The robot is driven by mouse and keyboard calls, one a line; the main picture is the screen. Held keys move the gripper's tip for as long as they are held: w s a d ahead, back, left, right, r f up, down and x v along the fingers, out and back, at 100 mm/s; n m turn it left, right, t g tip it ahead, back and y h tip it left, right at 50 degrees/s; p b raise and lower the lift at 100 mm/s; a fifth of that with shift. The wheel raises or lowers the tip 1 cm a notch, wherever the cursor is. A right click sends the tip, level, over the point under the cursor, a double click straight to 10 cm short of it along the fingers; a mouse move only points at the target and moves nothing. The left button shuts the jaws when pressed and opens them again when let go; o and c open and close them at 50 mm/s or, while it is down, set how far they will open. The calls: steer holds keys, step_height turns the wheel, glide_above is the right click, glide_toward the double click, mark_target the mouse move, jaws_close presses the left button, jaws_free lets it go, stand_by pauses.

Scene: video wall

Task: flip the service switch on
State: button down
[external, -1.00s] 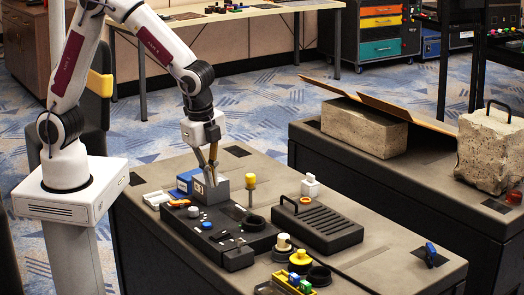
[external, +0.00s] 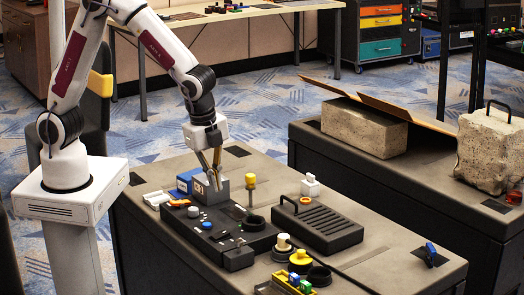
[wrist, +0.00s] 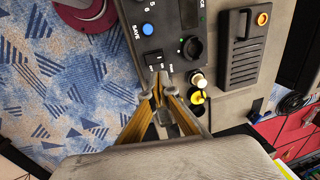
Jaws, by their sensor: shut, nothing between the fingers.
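A dark control panel (external: 232,238) lies on the near table, with a blue button, small knobs and switches on it. In the wrist view the panel (wrist: 165,15) carries a small black switch (wrist: 153,57) below the blue button and the SAVE label. I take this for the service switch; its on or off position is too small to tell. Contact cannot be told.
A black ribbed case with a handle (external: 318,228) lies right of the panel. A yellow-topped post (external: 250,182), a white-topped knob (external: 284,243) and a yellow bin (external: 293,284) stand nearby. The table's right part is mostly clear.

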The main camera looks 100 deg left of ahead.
mark_target(221, 233)
steer(key=shift+w+a+f, duration=0.25)
steer(key=shift+f, duration=1.8)
steer(key=shift+w+a+f, duration=0.2)
steer(key=shift+f, duration=1.85)
steer(key=shift+w+a+f, duration=0.25)
steer(key=shift+f, duration=1.8)
steer(key=shift+f, duration=0.1)
steer(key=shift+w+a+f, duration=0.15)
steer(key=shift+a+f, duration=0.05)
steer(key=shift+f, duration=0.15)
steer(key=shift+s+d+r, duration=0.1)
steer(key=shift+s+d, duration=0.1)
steer(key=shift+d, duration=0.05)
steer(key=shift+s+d+r, duration=0.1)
steer(key=shift+s+d, duration=0.2)
steer(key=shift+s, duration=0.05)
